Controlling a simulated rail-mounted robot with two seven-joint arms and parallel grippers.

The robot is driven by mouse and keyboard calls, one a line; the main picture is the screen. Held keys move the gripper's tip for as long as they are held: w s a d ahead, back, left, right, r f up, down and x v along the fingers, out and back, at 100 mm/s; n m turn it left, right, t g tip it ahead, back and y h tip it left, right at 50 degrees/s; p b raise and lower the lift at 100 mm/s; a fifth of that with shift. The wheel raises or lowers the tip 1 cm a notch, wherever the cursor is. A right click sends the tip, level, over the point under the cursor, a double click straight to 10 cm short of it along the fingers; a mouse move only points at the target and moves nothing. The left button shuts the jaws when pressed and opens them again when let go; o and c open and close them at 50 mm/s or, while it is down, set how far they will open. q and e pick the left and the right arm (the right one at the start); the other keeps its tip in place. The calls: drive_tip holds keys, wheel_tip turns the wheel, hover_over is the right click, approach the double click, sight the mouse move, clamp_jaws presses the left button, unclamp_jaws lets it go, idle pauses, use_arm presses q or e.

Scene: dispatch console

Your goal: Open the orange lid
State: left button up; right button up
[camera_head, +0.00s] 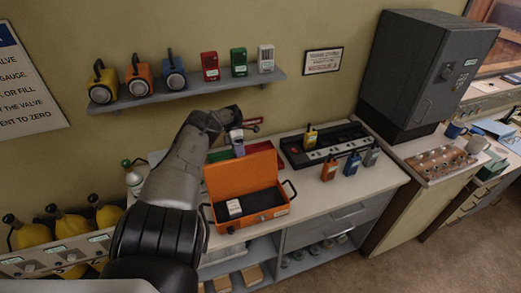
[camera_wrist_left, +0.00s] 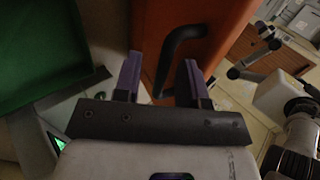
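The orange case (camera_head: 250,218) stands on the counter with its orange lid (camera_head: 244,174) raised steeply, showing a dark interior. A small white-labelled block lies inside. My left gripper (camera_head: 238,130) is behind the lid's upper edge, partly hidden by my arm. In the left wrist view, its purple fingers (camera_wrist_left: 160,80) are apart. An orange panel (camera_wrist_left: 200,35) with a black handle (camera_wrist_left: 175,55) is just beyond them; the handle appears between the fingertips, and contact cannot be told. My right gripper (camera_wrist_left: 247,50) appears open and empty in the left wrist view; the head view does not show it.
Green and red cases (camera_head: 219,155) lie behind the lid. A black charger tray (camera_head: 325,145) and several handheld radios (camera_head: 329,168) stand to the right. A wall shelf (camera_head: 195,93) with lamps hangs above. A grey cabinet (camera_head: 420,75) stands at right.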

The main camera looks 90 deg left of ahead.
use_arm(q)
drive_tip(key=w+d+r+p, duration=0.7)
drive_tip(key=w+r+p, duration=0.2)
drive_tip(key=p, duration=0.3)
drive_tip(key=shift+d+r, duration=0.25)
drive_tip(key=shift+r, duration=0.55)
